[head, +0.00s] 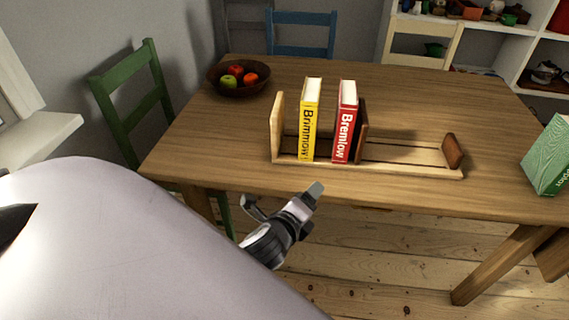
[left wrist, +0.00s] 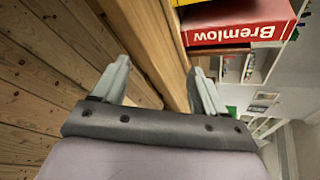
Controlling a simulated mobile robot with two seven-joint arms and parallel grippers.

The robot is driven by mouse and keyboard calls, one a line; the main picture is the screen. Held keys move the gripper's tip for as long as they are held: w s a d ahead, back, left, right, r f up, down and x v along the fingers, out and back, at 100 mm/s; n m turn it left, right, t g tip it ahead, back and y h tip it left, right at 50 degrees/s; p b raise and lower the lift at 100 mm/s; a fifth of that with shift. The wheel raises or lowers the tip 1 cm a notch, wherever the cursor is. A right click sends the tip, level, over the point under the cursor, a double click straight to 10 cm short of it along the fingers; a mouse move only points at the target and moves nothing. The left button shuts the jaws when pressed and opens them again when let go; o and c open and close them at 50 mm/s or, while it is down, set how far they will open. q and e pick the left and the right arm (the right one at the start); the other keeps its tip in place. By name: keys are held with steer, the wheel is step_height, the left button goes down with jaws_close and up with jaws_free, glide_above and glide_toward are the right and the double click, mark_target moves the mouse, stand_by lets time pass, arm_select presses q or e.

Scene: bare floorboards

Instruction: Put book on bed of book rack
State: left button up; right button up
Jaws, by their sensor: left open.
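A wooden book rack (head: 400,168) lies along the front part of the table. A yellow book (head: 310,130) and a red book (head: 344,125) labelled Bremlow stand upright toward its left end; the right part of its bed is bare. The red book also shows in the left wrist view (left wrist: 238,27). A green book (head: 549,158) stands at the table's right edge, partly cut off by the frame. My left gripper (head: 282,195) is open and empty, just off the table's front edge and below the rack in the picture. My right gripper is in neither view.
A brown bowl of fruit (head: 240,78) sits at the table's back left. A green chair (head: 135,100) stands at the left, a blue chair (head: 303,38) behind the table. White shelves (head: 535,45) fill the back right. The tabletop behind the rack is clear.

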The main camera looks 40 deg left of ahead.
arm_select(q)
steer(key=s+d+f+n+g+h, duration=0.1)
steer(key=s+d+f+n+h, duration=0.1)
steer(key=s+f+n, duration=0.3)
steer(key=s+d+f+n+g+h, duration=0.2)
steer(key=s+f+n, duration=0.4)
steer(key=s+n, duration=0.4)
steer(key=shift+s+d+n+h, duration=0.3)
steer(key=shift+d+n+h, duration=0.2)
steer(key=shift+d+n, duration=1)
steer(key=shift+a, duration=0.25)
step_height(320, 180, up, 4)
steer(key=p, duration=0.3)
steer(key=shift+f+p, duration=0.25)
steer(key=shift+p, duration=0.05)
